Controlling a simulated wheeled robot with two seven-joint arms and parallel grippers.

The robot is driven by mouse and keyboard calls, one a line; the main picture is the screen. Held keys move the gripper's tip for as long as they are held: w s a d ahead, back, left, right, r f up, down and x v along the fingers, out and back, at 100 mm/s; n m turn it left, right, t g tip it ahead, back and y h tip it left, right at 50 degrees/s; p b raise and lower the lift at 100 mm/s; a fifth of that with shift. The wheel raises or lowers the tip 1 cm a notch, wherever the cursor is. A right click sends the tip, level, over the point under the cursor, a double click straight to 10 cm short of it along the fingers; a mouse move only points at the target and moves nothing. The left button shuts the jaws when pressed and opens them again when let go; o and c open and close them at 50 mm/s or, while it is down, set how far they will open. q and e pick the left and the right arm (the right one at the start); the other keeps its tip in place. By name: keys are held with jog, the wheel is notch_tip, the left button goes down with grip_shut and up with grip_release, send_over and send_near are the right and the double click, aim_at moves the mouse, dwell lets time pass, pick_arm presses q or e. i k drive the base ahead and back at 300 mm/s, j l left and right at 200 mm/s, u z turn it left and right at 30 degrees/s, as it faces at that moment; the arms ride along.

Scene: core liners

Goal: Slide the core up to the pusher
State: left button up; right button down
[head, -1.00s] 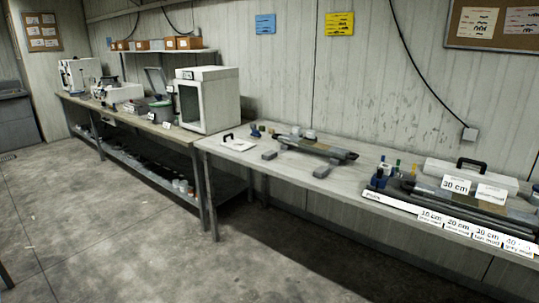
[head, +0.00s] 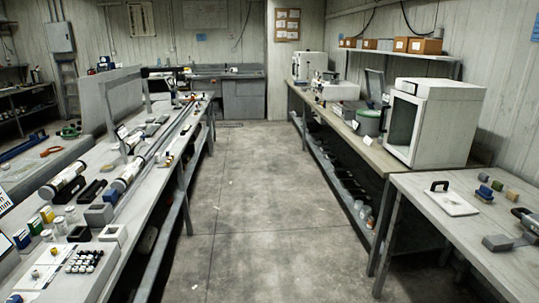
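Neither of my grippers shows in the head view. The dark rounded end of a tube-like piece (head: 529,218) shows at the right edge, above a grey block (head: 497,243) on the right bench; the rest of it is cut off. White cylinders with dark bands, one nearer (head: 64,185) and one farther (head: 128,176), lie on the left bench. A long narrow rail (head: 180,138) runs along that bench toward the back. I cannot tell which piece is the core or the pusher.
A clear concrete aisle (head: 238,215) runs between the left bench (head: 135,248) and the right-hand benches. A white box-shaped cabinet (head: 447,122) stands on the right. A sink unit (head: 242,97) closes off the back. A white board with a black handle (head: 449,202) lies near right.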

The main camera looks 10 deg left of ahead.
aim_at(122, 182)
jog(key=i+j+u, duration=0.1)
jog(key=i+u, duration=0.25)
jog(key=i, duration=0.45)
jog(key=i+l+u, duration=0.1)
jog(key=i+u, duration=0.25)
jog(key=i, duration=0.45)
jog(key=i+u, duration=0.45)
jog(key=i+l+u, duration=0.2)
jog(key=i+u, duration=0.25)
jog(key=i+l+u, duration=0.25)
jog(key=u, duration=0.2)
jog(key=i+l+u, duration=0.25)
jog(key=u, duration=0.2)
jog(key=i+l+u, duration=0.35)
jog(key=u, duration=0.15)
jog(key=i+l+u, duration=0.2)
jog(key=l+u, duration=0.25)
